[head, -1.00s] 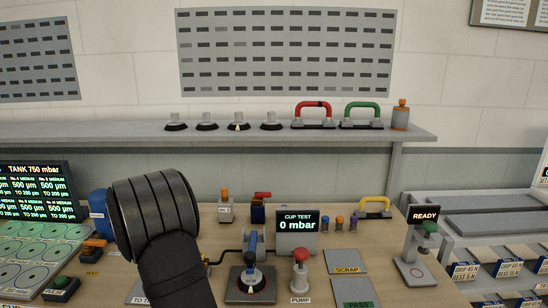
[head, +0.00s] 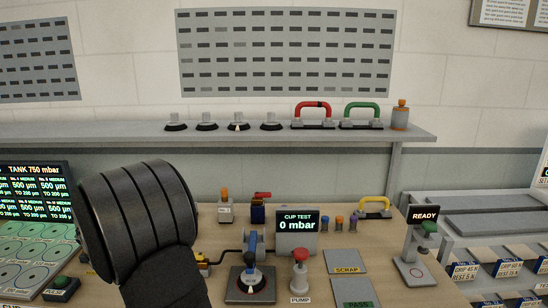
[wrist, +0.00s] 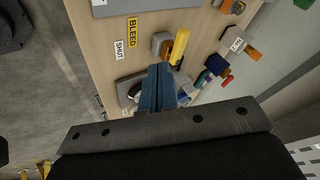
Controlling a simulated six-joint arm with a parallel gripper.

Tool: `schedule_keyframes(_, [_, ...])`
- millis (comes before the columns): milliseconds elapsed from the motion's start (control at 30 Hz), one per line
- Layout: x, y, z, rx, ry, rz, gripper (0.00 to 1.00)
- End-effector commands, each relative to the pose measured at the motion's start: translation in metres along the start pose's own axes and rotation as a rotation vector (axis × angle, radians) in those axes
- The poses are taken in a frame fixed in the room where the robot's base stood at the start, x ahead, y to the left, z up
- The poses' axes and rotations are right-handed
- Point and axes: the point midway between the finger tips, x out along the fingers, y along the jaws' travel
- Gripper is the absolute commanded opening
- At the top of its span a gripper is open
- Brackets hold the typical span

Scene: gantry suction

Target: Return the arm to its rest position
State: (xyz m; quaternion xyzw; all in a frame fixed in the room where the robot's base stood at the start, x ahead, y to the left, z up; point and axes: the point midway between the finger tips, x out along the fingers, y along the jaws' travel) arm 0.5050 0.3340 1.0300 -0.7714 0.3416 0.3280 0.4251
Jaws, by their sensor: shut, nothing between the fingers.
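My gripper (wrist: 158,88) shows in the wrist view as two blue fingers pressed together with nothing between them. It is above the wooden bench (head: 340,235), and its tips point toward a yellow lever (wrist: 180,45) beside the BLEED label (wrist: 132,32). I cannot tell the exact gap to the lever. In the head view my dark arm fills the lower left and the fingers are hidden.
The test stand (head: 250,285) with a cup, a red-knobbed pump (head: 300,275) and the CUP TEST display (head: 297,235) stand right of my arm. A shelf (head: 330,136) with cups and handled lifters runs behind. The READY stand (head: 425,240) is further right.

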Motion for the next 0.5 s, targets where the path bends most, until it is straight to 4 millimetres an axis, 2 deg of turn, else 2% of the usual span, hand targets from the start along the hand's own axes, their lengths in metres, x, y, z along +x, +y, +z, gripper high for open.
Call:
schedule_keyframes(33, [0.017,0.005,-0.002,-0.002,0.006,0.012,0.00])
schedule_keyframes(400, [0.090,0.013,-0.009,-0.002,0.005,0.010,0.00])
schedule_keyframes(500, [0.102,0.001,-0.013,0.001,0.004,0.007,0.00])
